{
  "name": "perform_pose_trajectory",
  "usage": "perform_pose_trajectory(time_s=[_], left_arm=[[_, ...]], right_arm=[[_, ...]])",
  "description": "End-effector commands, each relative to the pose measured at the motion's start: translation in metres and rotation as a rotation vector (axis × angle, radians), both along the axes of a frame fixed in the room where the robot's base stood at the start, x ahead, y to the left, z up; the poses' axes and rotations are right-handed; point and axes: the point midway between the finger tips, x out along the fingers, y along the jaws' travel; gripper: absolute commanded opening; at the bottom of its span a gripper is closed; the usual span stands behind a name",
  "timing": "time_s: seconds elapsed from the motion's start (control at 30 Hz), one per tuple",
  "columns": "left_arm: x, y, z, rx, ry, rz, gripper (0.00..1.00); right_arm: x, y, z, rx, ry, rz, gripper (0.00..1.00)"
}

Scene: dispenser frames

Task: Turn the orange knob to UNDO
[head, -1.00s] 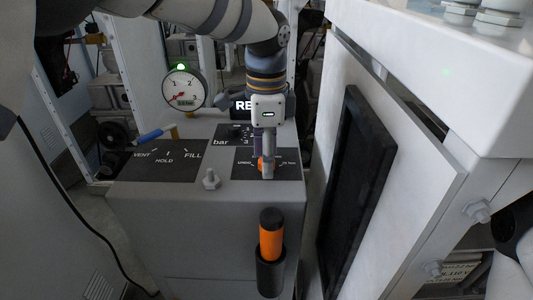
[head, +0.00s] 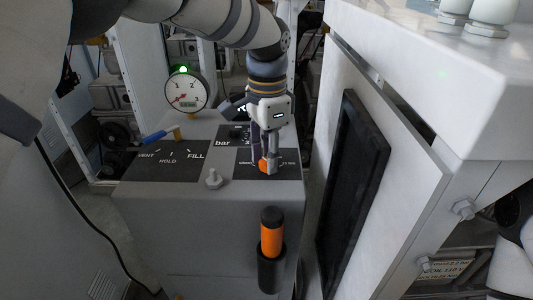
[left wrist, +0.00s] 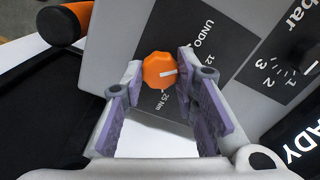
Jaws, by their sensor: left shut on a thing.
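The orange knob (head: 263,166) sits on a black dial plate (head: 286,157) on top of the grey cabinet. In the left wrist view the knob (left wrist: 158,70) has a white pointer line directed to the right, toward the 12 mark and away from the "25 Nm" mark. The word UNDO (left wrist: 203,33) is printed above the 12 there. My left gripper (head: 265,160) points down over the knob, with one finger on each side of it, shut on it. My right gripper is not in view.
A gauge (head: 186,91) with a green lamp and a blue-handled lever (head: 158,135) by VENT, HOLD and FILL stand to the left. A bolt (head: 213,178) rises from the cabinet top. An orange-and-black handle (head: 271,238) is on its front. A white panel (head: 400,180) is close on the right.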

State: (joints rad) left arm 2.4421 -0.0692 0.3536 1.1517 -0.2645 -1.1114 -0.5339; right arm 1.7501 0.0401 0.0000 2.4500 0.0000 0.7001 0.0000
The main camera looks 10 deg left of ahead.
Motion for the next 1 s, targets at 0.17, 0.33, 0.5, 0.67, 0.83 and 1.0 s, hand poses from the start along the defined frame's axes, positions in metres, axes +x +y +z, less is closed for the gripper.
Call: perform_pose_trajectory(time_s=[0.17, 0.33, 0.5, 0.67, 0.83, 1.0], left_arm=[[0.0000, -0.0001, 0.0016, 0.000, -0.002, 0.131, 0.00], [-0.0002, -0.0002, 0.0007, 0.001, 0.000, 0.233, 0.00], [-0.0003, -0.0001, 0.0000, 0.001, 0.001, 0.305, 0.00], [-0.0002, 0.0000, -0.0003, 0.000, 0.001, 0.342, 0.00], [-0.0003, -0.0002, -0.0006, -0.001, 0.002, 0.358, 0.00], [-0.0003, -0.0003, -0.0007, -0.001, 0.002, 0.359, 0.00]], right_arm=[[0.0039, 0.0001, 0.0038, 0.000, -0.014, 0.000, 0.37], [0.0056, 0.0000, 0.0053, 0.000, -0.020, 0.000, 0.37], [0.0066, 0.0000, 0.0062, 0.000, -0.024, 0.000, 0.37], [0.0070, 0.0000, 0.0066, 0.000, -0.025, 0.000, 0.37], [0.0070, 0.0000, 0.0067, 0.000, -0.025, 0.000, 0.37], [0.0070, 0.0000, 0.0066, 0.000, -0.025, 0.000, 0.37]])
